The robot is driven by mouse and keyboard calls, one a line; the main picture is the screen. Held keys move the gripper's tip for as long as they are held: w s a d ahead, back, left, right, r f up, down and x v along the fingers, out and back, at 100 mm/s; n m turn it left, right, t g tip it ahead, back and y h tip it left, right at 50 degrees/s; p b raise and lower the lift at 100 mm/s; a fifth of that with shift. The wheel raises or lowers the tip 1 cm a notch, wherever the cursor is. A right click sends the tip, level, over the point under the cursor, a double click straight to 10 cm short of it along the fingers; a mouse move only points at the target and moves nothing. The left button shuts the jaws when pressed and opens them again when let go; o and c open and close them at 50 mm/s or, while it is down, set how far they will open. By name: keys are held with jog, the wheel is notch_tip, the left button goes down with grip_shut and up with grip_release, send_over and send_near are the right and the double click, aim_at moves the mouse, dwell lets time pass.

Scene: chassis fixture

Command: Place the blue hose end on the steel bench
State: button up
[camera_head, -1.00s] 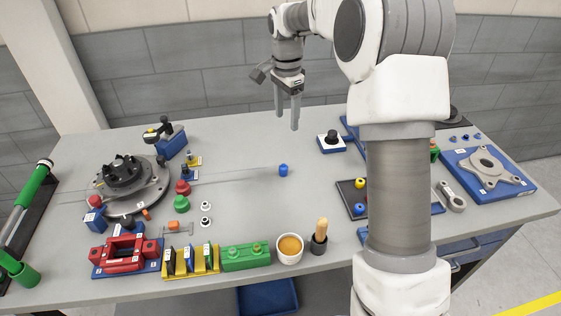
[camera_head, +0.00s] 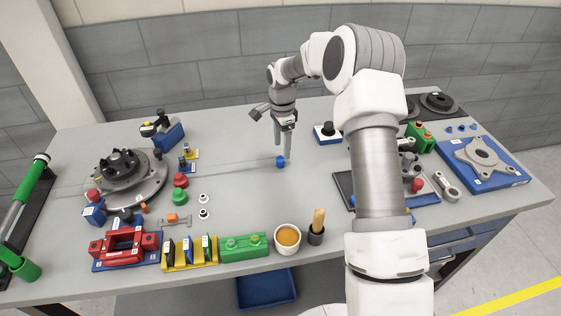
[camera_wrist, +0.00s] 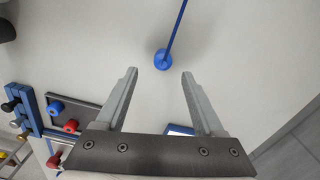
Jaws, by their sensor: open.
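The blue hose end (camera_head: 281,162) is a small blue piece on the grey steel bench (camera_head: 245,200), around the middle of the bench top. My gripper (camera_head: 284,156) points down at it, its fingertips close to it in the head view. In the wrist view the blue hose end (camera_wrist: 161,60) shows as a round piece with a thin blue line running up from it. My gripper (camera_wrist: 160,75) is open there, with the blue end between and slightly beyond the fingertips. Nothing is seen between the fingers' inner faces. Whether a finger touches the blue end I cannot tell.
A black knob on a blue-and-white base (camera_head: 327,133) stands just right of my gripper. A round dark fixture (camera_head: 125,175) is at left; a cup (camera_head: 287,238) and green block (camera_head: 243,246) line the front. The bench between them is largely clear.

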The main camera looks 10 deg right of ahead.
aim_at(280, 158)
jog(key=shift+w+a+f+p, duration=0.1)
jog(key=shift+a+f+p, duration=0.1)
jog(key=shift+f, duration=1.35)
jog(key=shift+w+a+f+p, duration=0.1)
jog(key=shift+f+p, duration=0.1)
jog(key=shift+f, duration=1.3)
grip_shut()
